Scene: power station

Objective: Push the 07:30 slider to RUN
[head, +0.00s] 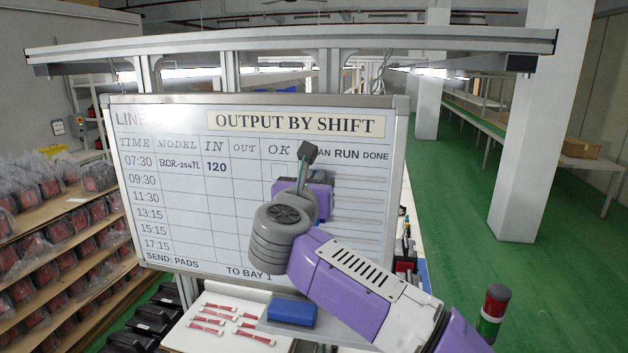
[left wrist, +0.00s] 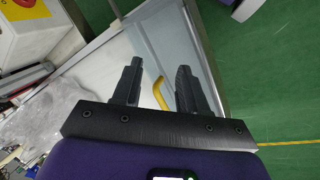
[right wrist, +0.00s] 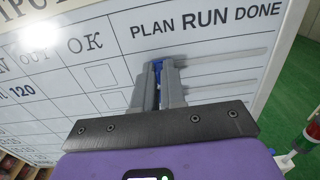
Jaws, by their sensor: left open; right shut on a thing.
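The whiteboard (head: 190,225) headed OUTPUT BY SHIFT faces me, with 07:30 as its top row. In the right wrist view, my right gripper (right wrist: 158,75) is shut on the small blue 07:30 slider (right wrist: 158,66). The slider is at the left end of the top track (right wrist: 225,57), below PLAN. RUN (right wrist: 201,18) is printed to its right. In the head view, my right gripper (head: 308,152) and arm cover part of the OK and PLAN area, and the slider cannot be made out. My left gripper (left wrist: 158,80) is open and empty, seen only in its wrist view.
More tracks lie below the top one. Below the board are a white table (head: 190,335) with several red parts and a blue box (head: 292,312). A red-green signal light (head: 493,312) stands at the lower right. A yellow handle (left wrist: 160,93) shows beyond my left fingers.

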